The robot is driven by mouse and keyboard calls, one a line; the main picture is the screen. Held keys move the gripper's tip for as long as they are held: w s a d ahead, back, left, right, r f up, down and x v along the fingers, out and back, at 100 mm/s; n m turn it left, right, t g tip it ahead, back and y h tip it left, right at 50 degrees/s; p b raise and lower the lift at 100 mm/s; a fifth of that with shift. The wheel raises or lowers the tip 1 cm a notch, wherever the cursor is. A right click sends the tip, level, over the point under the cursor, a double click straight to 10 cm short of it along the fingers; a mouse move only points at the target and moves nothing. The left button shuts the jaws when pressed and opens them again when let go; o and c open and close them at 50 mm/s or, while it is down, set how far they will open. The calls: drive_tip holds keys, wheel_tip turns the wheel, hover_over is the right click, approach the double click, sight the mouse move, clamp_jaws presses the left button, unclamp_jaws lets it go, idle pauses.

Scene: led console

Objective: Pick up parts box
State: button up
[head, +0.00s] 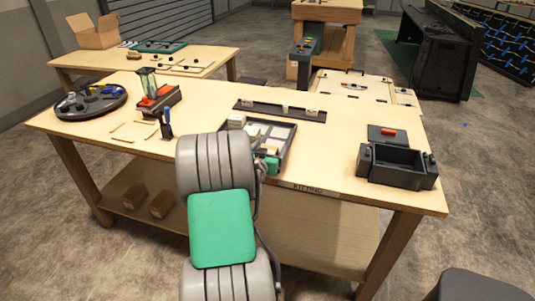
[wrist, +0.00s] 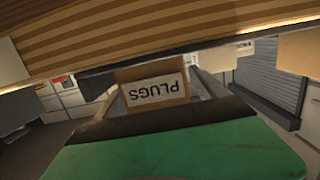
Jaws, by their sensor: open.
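In the wrist view, a brown box (wrist: 152,76) with a white label reading PLUGS, upside down in the picture, is straight ahead. My gripper (wrist: 158,88) is open, with a pale finger on either side of the box's face. I cannot tell whether the fingers touch the box or how far they reach past it. The green casing of my wrist fills the bottom of that view. In the head view, my own arm hides the gripper and this box.
The workbench top (head: 330,165) holds a black tray (head: 291,147) beside my arm, a dark bin (head: 397,165) at right, and a round black tray (head: 91,101) at left. A striped wooden surface (wrist: 150,35) crosses the top of the wrist view, close to the box.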

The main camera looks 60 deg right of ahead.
drive_tip(key=shift+d, duration=0.25)
drive_tip(key=c, duration=1.5)
